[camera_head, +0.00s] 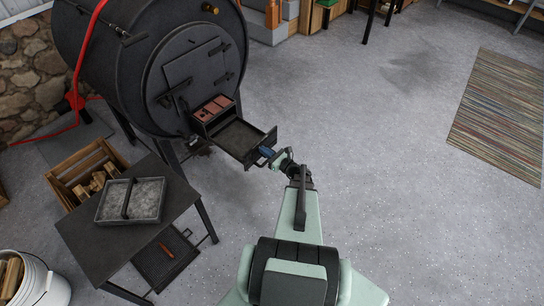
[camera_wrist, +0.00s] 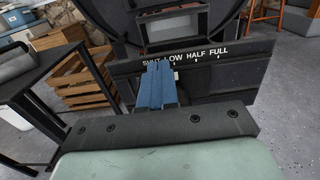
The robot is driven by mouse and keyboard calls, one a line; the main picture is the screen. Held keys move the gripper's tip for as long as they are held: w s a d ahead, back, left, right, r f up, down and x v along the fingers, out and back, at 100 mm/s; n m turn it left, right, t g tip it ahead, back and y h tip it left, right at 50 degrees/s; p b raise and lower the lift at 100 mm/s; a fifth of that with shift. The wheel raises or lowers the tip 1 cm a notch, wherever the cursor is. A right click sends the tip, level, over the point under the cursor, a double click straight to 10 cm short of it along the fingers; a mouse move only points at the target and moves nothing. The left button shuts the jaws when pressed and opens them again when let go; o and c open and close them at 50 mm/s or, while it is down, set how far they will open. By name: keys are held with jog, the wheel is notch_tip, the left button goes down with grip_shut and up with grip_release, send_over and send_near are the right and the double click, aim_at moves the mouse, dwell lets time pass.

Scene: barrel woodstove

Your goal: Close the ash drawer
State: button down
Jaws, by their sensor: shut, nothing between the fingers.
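The ash drawer (camera_head: 239,138) is a dark, open-topped tray pulled out from the front of the black barrel stove (camera_head: 160,60). My gripper (camera_head: 266,153) is at the drawer's front panel in the head view. In the wrist view its blue fingers (camera_wrist: 156,80) are together, with nothing between them, pointing at the panel's left part. I cannot tell whether the fingertips touch the panel.
A dark side table (camera_head: 85,225) bears a grey ash pan (camera_head: 150,205) with a handle. A wooden crate (camera_head: 75,165) of firewood stands behind it. A white bucket (camera_head: 45,285) is at lower left. The floor to the right is clear up to a striped rug (camera_head: 500,115).

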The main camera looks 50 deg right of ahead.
jog(key=shift+w, duration=1.3)
jog(key=w, duration=2.6)
jog(key=shift+w, duration=0.15)
jog(key=s, duration=1.4)
